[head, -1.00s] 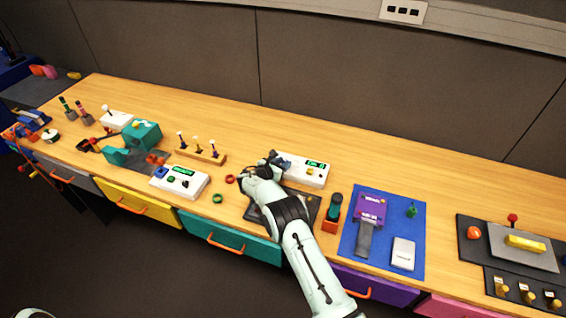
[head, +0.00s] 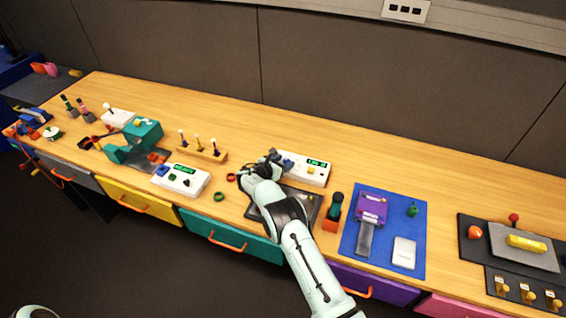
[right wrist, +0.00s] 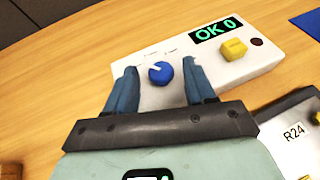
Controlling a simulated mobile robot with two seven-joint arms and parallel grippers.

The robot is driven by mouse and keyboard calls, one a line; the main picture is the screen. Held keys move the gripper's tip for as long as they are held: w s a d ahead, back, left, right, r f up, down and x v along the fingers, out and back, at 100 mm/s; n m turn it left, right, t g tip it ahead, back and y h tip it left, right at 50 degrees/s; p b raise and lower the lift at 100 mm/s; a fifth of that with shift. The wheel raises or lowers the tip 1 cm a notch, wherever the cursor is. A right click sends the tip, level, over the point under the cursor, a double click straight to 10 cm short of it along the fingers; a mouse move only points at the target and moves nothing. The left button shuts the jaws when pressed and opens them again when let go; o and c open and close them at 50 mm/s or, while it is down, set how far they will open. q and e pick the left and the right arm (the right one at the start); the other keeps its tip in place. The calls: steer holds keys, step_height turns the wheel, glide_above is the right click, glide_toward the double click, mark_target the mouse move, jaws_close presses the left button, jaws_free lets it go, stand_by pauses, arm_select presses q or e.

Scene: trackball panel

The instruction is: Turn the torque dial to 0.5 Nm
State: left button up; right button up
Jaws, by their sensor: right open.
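The torque dial (right wrist: 160,73) is a round blue knob with a white pointer mark, on a white box (right wrist: 212,73) in the right wrist view. The box has a green "OK 0" display (right wrist: 216,29) and a yellow button (right wrist: 233,49). In the head view the white box (head: 308,178) stands mid-bench, and my arm hides the dial. My right gripper (right wrist: 156,72) is open, with one blue finger on each side of the dial and visible gaps to it. It also shows in the head view (head: 272,161) at the box's left end. My left gripper is not in view.
A grey plate labelled R24 (right wrist: 292,131) lies close to the box. In the head view, a second white box (head: 181,180) and a green ring (head: 219,197) are to the left. A green and orange tool (head: 333,212) stands right of my arm. Bench behind is clear.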

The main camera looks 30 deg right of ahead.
steer(key=b+v, duration=0.2)
steer(key=v, duration=0.3)
steer(key=shift+s+a+f, duration=0.1)
steer(key=shift+a+f, duration=0.05)
steer(key=shift+a, duration=0.05)
steer(key=v, duration=0.5)
steer(key=b+v, duration=0.1)
steer(key=v, duration=0.1)
steer(key=shift+r, duration=0.35)
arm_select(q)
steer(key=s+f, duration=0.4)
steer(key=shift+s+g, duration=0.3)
arm_select(e)
steer(key=shift+s+a+r, duration=0.15)
steer(key=shift+a+r, duration=0.05)
steer(key=shift+a, duration=0.1)
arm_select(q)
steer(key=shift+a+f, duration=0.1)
arm_select(e)
steer(key=shift+a+f, duration=0.1)
